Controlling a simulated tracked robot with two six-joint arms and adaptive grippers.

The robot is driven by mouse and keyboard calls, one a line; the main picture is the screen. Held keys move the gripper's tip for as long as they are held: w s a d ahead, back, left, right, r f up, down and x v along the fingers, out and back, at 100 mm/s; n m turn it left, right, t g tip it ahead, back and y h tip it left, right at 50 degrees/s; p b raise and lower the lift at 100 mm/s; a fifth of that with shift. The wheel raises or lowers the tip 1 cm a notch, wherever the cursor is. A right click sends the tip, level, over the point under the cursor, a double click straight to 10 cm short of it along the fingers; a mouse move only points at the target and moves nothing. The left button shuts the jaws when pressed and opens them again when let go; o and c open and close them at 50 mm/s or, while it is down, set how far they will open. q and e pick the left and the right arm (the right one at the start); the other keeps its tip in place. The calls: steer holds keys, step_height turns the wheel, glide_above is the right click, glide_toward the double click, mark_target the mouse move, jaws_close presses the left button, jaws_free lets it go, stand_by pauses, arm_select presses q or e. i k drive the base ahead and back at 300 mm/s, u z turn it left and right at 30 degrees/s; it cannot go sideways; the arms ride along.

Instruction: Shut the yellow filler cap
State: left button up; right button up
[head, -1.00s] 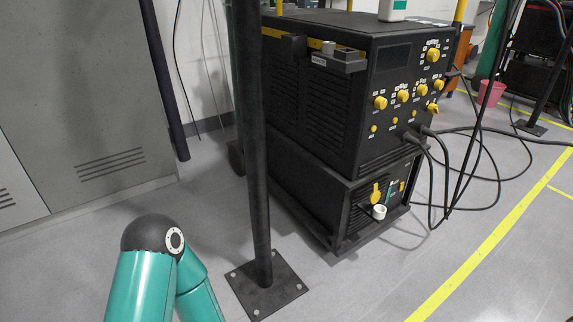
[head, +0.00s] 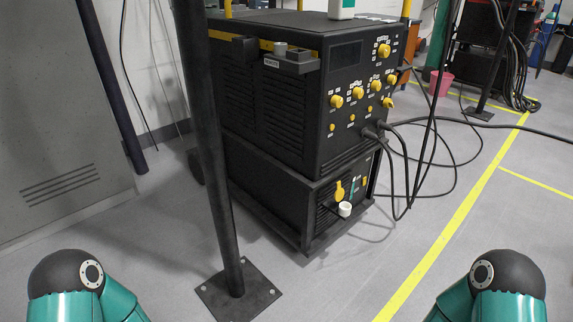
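The yellow filler cap (head: 339,191) shows on the front of the black lower unit (head: 318,205), below the large welding machine. It stands upright, just above a white round filler neck (head: 345,209) that juts out from the front. The cap looks apart from the neck, whose top appears uncovered. It is small in the picture, so the hinge or strap cannot be made out. Only the teal links and dark joints of my two arms show at the bottom corners. Neither gripper is in view.
A black post (head: 208,150) on a bolted floor plate (head: 240,293) stands in front and left of the machine (head: 290,110). Black cables (head: 408,180) hang from its front to the floor. The floor between the post and the yellow line (head: 440,250) is mostly clear.

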mark_target(338, 195)
steer(key=i, duration=0.9)
steer(key=z, duration=0.05)
